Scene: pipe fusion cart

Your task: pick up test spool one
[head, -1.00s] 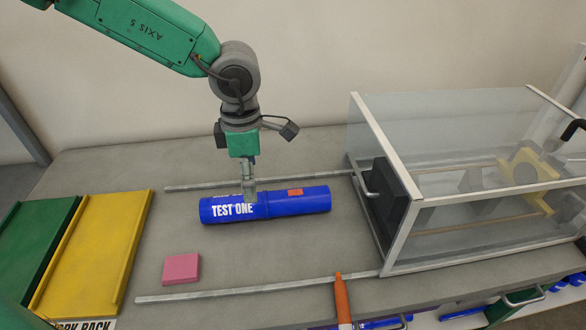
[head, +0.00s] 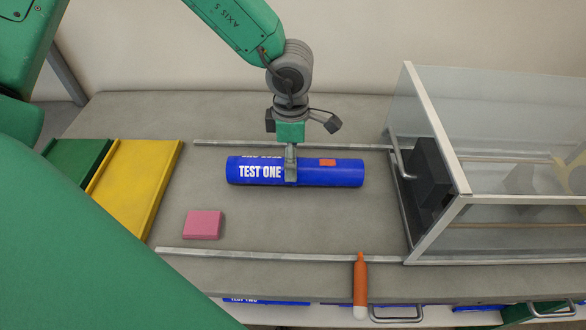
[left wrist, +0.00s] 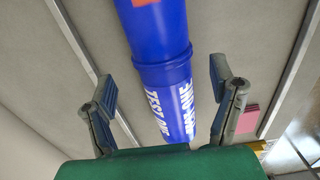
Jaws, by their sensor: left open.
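Test spool one (head: 335,173) is a blue cylinder with white TEST ONE lettering and an orange patch. It lies lengthwise on the grey bench top between two metal rails. My left gripper (head: 291,172) points down at the middle of the spool in the head view. In the left wrist view its two fingers (left wrist: 163,87) are apart, one on each side of the spool (left wrist: 160,45), with visible gaps. A raised collar on the spool shows between the fingers. The far finger is hidden in the head view. My right gripper is not in view.
A clear box with a metal frame (head: 435,128) stands at the right. A pink block (head: 203,225) lies front left, near yellow (head: 135,190) and green (head: 75,160) trays. An orange marker-like object (head: 360,287) is at the front edge. Rails (head: 280,256) bound the spool area.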

